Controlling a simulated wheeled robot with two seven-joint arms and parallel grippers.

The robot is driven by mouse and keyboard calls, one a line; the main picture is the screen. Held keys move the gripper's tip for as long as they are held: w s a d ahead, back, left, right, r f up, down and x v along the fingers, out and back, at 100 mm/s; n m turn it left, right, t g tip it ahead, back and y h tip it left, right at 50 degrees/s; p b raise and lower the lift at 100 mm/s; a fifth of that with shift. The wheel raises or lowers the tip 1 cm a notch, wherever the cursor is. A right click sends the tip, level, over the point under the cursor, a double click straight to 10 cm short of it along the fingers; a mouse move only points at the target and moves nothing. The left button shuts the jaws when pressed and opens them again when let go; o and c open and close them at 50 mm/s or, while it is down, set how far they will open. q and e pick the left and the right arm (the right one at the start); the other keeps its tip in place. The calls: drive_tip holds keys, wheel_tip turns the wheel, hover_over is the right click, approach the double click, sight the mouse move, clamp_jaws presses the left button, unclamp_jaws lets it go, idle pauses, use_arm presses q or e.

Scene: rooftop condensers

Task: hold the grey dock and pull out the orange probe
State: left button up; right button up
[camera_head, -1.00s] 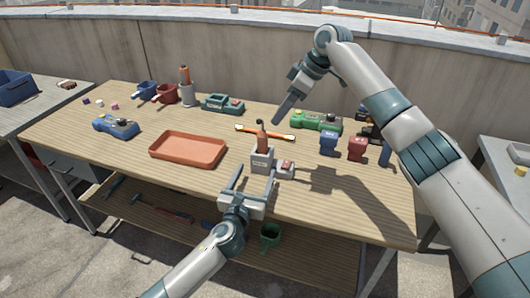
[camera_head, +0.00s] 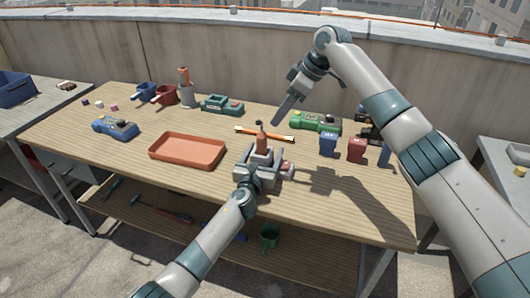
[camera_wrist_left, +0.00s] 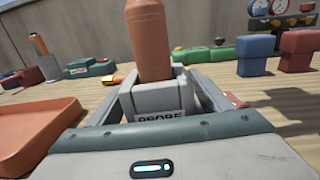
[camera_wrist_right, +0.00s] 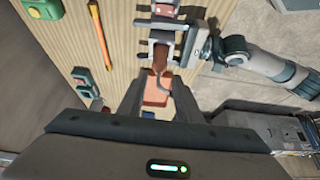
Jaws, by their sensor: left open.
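The grey dock (camera_head: 262,158) stands upright on the wooden bench, with the orange probe (camera_head: 262,138) rising from its top. In the left wrist view the dock (camera_wrist_left: 157,98) carries a "PROBE" label, and the probe (camera_wrist_left: 150,40) runs out of the top of the picture. My left gripper (camera_head: 263,161) is open, with one finger on each side of the dock; I cannot tell whether they touch it. My right gripper (camera_head: 279,119) hangs above and behind the probe, apart from it. In the right wrist view its fingers (camera_wrist_right: 157,82) are spread and empty, with the probe (camera_wrist_right: 161,58) beyond them.
An orange tray (camera_head: 187,150) lies left of the dock. A small grey box with a red top (camera_head: 287,168) sits close on its right. Blue (camera_head: 328,145) and red (camera_head: 356,149) blocks stand to the right.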

use_arm(q)
drive_tip(key=c, duration=1.2)
drive_tip(key=shift+c, duration=0.6)
use_arm(e)
drive_tip(key=o, duration=0.4)
drive_tip(key=s+a+n+t+h, duration=0.1)
drive_tip(key=n+h, duration=0.1)
drive_tip(key=n, duration=0.5)
drive_tip(key=s+a+n+t+h, duration=0.1)
drive_tip(key=a+n, duration=0.1)
drive_tip(key=n, duration=0.5)
drive_tip(key=a+n+h, duration=0.2)
drive_tip(key=n, duration=0.5)
drive_tip(key=shift+s+r+n+t+h, duration=0.2)
drive_tip(key=shift+s+n+t+h, duration=0.1)
drive_tip(key=shift+s+n+t, duration=0.1)
drive_tip(key=shift+f, duration=0.1)
